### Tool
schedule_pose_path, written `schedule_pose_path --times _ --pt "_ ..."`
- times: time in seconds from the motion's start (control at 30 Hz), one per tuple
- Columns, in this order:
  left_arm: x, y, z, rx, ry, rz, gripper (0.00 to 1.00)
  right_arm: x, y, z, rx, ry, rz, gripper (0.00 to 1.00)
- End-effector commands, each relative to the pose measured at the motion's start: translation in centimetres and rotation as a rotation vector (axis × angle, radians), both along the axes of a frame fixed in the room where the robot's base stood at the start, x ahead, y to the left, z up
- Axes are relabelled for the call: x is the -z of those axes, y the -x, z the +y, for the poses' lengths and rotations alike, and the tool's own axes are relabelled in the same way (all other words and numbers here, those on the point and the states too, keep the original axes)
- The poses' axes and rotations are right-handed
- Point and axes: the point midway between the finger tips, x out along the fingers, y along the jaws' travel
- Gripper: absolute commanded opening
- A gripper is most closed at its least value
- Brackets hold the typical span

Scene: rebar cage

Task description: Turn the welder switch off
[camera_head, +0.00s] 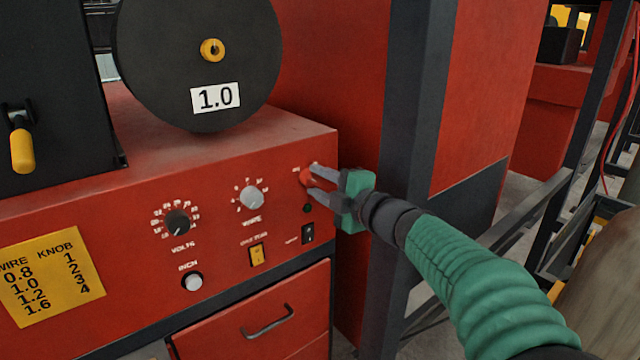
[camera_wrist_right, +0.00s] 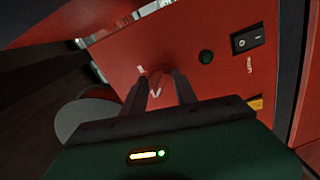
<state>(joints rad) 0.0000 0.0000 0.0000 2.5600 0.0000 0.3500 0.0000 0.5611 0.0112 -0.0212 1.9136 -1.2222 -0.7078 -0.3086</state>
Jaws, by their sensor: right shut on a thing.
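The red welder (camera_head: 110,250) fills the left and middle of the head view. A black rocker switch (camera_head: 308,234) sits below the gripper near the panel's right edge. It also shows at the upper right of the right wrist view (camera_wrist_right: 248,39). My left gripper is not in view.
The panel carries a black volts dial (camera_head: 178,222), a grey wire knob (camera_head: 251,197), a yellow switch (camera_head: 257,254) and an inch button (camera_head: 192,281). A wire spool marked 1.0 (camera_head: 200,60) stands on top. A dark post (camera_head: 412,150) rises behind my right gripper.

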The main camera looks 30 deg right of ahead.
Motion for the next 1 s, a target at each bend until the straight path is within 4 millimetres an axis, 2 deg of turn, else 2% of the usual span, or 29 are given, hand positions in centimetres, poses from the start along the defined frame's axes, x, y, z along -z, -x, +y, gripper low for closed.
schedule_pose_path --times 0.03,0.2,0.57,0.67,1.0 --pt "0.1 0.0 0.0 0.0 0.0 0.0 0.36 0.6 0.0 0.1 -0.003 0.001 0.011 0.36" --pt "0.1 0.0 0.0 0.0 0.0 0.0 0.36 0.4 0.0 0.1 -0.002 0.0 0.008 0.56" --pt "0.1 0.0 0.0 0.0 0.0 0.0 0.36 0.2 0.6 0.0 -0.001 0.0 0.003 0.56" --pt "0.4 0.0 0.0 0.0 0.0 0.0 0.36 0.1 2.3 -0.2 0.001 0.001 0.001 0.56" --pt "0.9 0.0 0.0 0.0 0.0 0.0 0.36 -0.6 12.2 -1.0 0.003 0.0 0.002 0.56"
